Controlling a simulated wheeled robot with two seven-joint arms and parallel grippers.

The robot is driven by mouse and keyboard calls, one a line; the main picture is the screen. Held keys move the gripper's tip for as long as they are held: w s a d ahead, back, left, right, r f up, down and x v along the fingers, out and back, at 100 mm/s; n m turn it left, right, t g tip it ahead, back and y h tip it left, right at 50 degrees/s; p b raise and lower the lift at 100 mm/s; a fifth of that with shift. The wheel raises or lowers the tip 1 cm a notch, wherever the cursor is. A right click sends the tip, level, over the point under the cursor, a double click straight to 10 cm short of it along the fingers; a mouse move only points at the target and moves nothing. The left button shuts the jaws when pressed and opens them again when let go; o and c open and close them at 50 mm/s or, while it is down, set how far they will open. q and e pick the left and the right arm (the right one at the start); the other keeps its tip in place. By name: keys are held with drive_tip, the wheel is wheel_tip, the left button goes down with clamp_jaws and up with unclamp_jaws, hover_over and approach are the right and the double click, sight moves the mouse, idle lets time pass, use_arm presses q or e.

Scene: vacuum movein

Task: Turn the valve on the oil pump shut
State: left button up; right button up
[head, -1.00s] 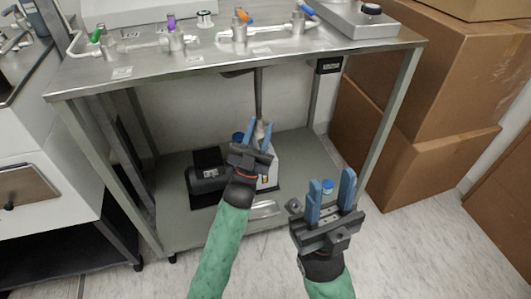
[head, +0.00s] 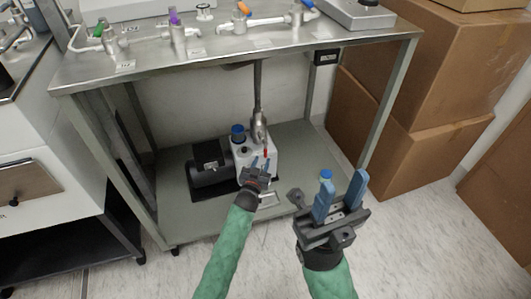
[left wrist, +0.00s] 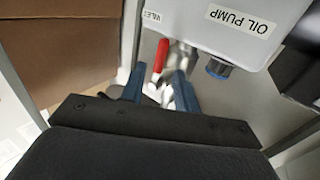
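The oil pump (head: 240,146) is a white box with a black motor, standing on the lower shelf under the metal table. It also shows at the top of the left wrist view, labelled OIL PUMP (left wrist: 280,12). The valve's red handle (left wrist: 160,57) is beside the metal fitting near the INLET label; a little of the red handle (head: 266,153) shows in the head view. My left gripper (head: 261,163) is open in front of the pump. In the left wrist view its fingers (left wrist: 160,85) stand apart, with the red handle between them; contact is unclear. My right gripper (head: 341,192) is open and empty.
The tabletop (head: 125,68) with pipes and coloured valves is above the pump. Table legs (head: 384,110) stand at the sides. Cardboard boxes (head: 440,60) fill the right. The floor in front is clear.

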sight(265, 153)
use_arm(q)
drive_tip(key=shift+b+x, duration=0.6)
drive_tip(key=shift+x, duration=2.5)
clamp_jaws()
